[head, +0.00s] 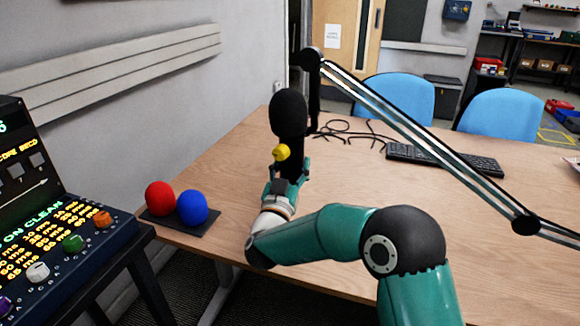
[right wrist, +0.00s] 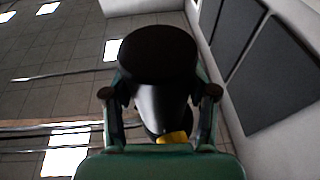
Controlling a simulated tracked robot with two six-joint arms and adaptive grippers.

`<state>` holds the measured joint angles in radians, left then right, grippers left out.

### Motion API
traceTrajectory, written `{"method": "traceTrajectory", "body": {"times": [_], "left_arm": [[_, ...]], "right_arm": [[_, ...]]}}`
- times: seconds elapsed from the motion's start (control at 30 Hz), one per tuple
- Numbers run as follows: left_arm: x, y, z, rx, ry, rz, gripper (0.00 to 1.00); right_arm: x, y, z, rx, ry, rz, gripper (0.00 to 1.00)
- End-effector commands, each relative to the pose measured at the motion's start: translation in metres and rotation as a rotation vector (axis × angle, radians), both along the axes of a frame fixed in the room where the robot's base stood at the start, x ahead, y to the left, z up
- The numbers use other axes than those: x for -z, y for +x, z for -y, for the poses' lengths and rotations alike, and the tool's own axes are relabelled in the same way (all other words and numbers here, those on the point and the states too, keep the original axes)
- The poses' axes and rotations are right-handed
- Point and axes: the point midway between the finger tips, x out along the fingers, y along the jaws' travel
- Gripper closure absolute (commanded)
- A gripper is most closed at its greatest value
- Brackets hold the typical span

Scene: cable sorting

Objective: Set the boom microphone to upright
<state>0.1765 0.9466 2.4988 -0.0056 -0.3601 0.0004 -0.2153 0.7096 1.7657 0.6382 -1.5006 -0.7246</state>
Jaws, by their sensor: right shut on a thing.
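The boom microphone has a black foam head (head: 288,112) and a dark body, and it stands near upright in the head view with the foam at the top. A yellow part (head: 281,153) shows on its front. Its boom arm (head: 425,138) runs from a joint (head: 312,60) behind the foam down to the right. My right gripper (head: 287,170) is shut on the microphone's body below the foam. In the right wrist view the dark microphone (right wrist: 158,55) sits between the fingers of the right gripper (right wrist: 160,93). My left gripper is not in view.
A wooden table (head: 350,235) carries a keyboard (head: 445,160) and loose black cables (head: 350,130). A red ball (head: 159,198) and a blue ball (head: 192,208) sit on a dark base (head: 160,222) at its left edge. A control console (head: 50,225) stands left; blue chairs (head: 398,97) stand behind.

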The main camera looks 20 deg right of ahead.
Motion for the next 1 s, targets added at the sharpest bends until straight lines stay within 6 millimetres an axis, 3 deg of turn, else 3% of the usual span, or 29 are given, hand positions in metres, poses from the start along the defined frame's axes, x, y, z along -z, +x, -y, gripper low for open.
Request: {"method": "traceTrajectory", "body": {"times": [0.03, 0.17, 0.63, 1.0], "left_arm": [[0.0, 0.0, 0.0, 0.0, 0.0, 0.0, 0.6], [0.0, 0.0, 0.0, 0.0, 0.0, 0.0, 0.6], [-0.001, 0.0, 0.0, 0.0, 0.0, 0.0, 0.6], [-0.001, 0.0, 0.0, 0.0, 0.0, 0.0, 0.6]], "right_arm": [[0.001, 0.001, -0.001, -0.006, 0.006, -0.001, 0.38], [0.001, 0.001, -0.001, -0.005, 0.004, 0.001, 0.17], [0.002, -0.006, -0.006, -0.003, 0.001, 0.0, 0.17], [0.021, -0.058, -0.045, -0.008, 0.0, -0.002, 0.17]]}}
